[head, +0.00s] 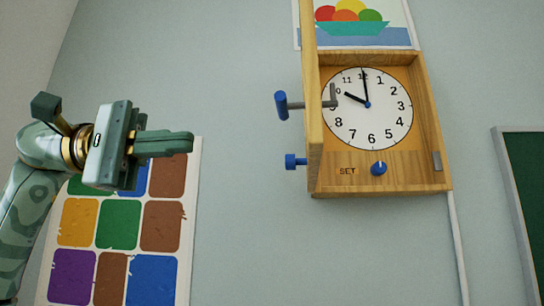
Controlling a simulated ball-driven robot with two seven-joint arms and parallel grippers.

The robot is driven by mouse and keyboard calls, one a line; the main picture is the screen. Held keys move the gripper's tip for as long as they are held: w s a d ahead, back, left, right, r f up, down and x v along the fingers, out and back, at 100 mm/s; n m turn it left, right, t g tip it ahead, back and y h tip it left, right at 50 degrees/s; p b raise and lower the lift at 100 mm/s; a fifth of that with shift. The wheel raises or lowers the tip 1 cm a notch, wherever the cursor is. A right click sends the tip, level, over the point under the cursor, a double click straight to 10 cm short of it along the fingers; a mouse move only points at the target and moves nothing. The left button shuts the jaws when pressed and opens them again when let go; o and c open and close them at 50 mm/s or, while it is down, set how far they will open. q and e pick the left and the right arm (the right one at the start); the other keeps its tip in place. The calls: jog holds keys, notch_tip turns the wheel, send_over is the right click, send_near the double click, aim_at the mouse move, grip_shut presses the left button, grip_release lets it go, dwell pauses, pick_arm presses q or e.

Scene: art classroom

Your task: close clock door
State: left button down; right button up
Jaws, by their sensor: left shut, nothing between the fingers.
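The wooden clock (433,120) hangs on the wall at the upper right of centre. Its white dial (385,118) and a blue SET knob (378,168) show inside the case. The clock door (314,120) stands open, swung out from the left side and seen nearly edge-on. A blue handle (282,101) on a grey latch rod and a smaller blue knob (292,161) stick out from the door. My left gripper (190,142) is shut and empty, left of the door and apart from it, pointing right. My right gripper is out of view.
A colour chart (119,222) hangs on the wall behind and below my left gripper. A fruit picture (360,25) is above the clock. A framed green board (527,180) is at the right edge. Bare wall lies between gripper and door.

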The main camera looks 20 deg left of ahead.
pick_arm(q)
jog(key=w+d+p, duration=0.2)
jog(key=w+d, duration=0.1)
jog(key=d, duration=1)
jog(key=shift+d, duration=0.2)
jog(key=shift+w, duration=0.15)
